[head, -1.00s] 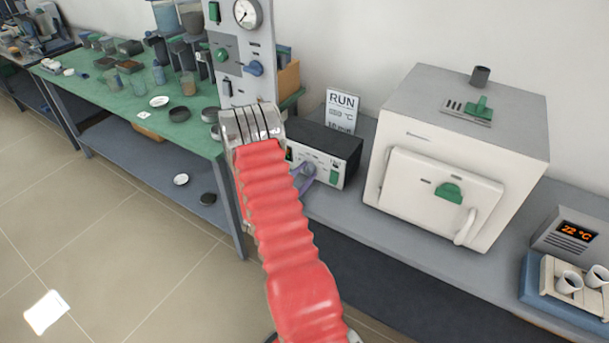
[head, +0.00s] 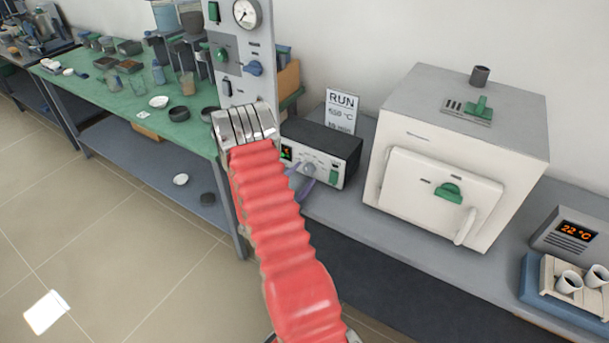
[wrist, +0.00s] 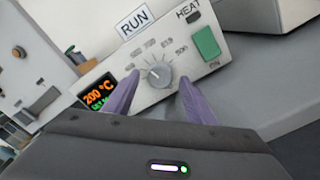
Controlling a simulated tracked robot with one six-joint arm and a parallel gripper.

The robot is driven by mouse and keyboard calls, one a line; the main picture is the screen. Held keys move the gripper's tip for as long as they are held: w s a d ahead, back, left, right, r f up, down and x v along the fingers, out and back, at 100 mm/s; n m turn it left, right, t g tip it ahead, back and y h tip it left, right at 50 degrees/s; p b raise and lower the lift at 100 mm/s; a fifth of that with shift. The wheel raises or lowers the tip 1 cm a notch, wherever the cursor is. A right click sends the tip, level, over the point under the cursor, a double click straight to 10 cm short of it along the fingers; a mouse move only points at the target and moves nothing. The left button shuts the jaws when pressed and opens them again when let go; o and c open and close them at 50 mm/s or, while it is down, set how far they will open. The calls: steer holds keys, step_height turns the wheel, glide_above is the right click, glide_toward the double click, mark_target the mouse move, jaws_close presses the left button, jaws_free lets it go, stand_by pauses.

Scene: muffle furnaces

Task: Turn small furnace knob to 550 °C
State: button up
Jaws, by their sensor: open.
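The small furnace's control box (head: 325,152) stands on the grey bench, dark on top with a pale front panel. In the wrist view its grey round knob (wrist: 159,76) has a pale pointer mark and printed scale marks around it. The orange display (wrist: 99,93) beside the knob reads 200 °C. My gripper (wrist: 155,98) is open, its two purple fingers spread below and on either side of the knob, with a gap to it. In the head view the fingers (head: 300,180) show in front of the panel, and my red arm hides part of the bench.
A white furnace (head: 440,185) with a green latch stands right of the box. A RUN card (head: 341,110) stands behind the box; its temperature is too small to read surely. A green switch (wrist: 207,43) sits right of the knob. A gauge panel (head: 240,60) rises at left.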

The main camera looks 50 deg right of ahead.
steer(key=s+a, duration=0.1)
steer(key=a, duration=1.1)
steer(key=shift+f, duration=0.1)
